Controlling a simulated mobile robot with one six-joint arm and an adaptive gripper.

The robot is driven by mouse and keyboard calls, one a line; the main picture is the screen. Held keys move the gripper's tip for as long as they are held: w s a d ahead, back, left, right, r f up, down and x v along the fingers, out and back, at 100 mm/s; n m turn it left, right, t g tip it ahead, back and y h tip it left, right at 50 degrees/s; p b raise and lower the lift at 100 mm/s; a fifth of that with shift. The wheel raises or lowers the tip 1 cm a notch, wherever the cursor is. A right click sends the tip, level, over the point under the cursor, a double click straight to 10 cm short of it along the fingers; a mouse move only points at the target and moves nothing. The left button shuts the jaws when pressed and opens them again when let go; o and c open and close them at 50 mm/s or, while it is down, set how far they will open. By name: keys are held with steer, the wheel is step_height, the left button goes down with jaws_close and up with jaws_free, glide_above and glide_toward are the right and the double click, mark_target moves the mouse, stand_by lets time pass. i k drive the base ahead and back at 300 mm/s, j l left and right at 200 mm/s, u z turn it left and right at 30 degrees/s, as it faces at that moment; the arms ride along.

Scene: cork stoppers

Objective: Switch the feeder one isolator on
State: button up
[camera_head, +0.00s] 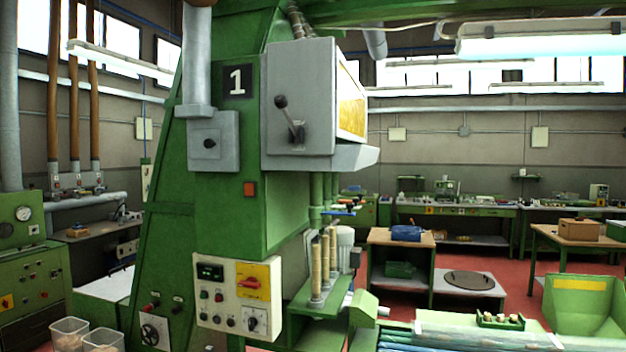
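A tall green machine (225,170) carries a black plate with a white "1" (237,79). Low on its front is a cream control panel (225,320). On the panel's upper right is a yellow plate with a red rotary handle (250,282), which looks like the isolator. The handle looks tilted, and the lettering by it is too small to read. A dark display (210,271) is to its left, with several small buttons and a black knob (253,321) below. My gripper is not in view.
A grey box with a black-knobbed lever (290,118) is high on the machine. Clear bins (70,334) stand at lower left. Another green cabinet (35,280) at far left has a red-and-yellow switch (5,303). Red floor (515,275) shows between benches at right.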

mark_target(252, 283)
steer(key=i+j+u, duration=0.1)
steer(key=i+j, duration=0.15)
steer(key=i, duration=0.2)
steer(key=i+j, duration=0.25)
steer(key=i, duration=0.2)
steer(key=u, duration=0.05)
